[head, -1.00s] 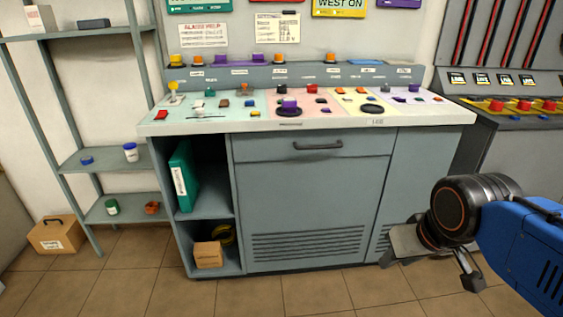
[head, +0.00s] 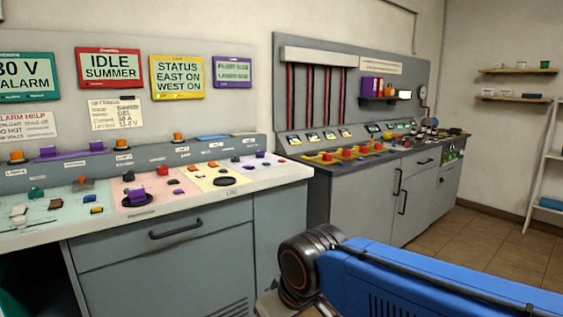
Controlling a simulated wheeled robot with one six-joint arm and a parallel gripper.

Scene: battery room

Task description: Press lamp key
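The near grey console has a sloping top (head: 232,187) with green, pink, yellow and lilac panels. Many small coloured keys and knobs sit on it, including a purple knob (head: 136,196) on a dark disc, a blue key (head: 97,211) and a red key (head: 178,191). The labels are too small to read surely, so I cannot tell which one is the lamp key. My blue arm crosses the lower right. My gripper (head: 268,302) shows only as a grey sliver at the bottom edge, apart from the console top; its fingertips are out of sight.
A second console (head: 375,160) with red knobs stands further right. Several display signs, among them a yellow one (head: 177,77), hang above the near console. A drawer handle (head: 187,228) juts from its front. Open tiled floor (head: 480,243) lies at the right, by a white shelf (head: 545,190).

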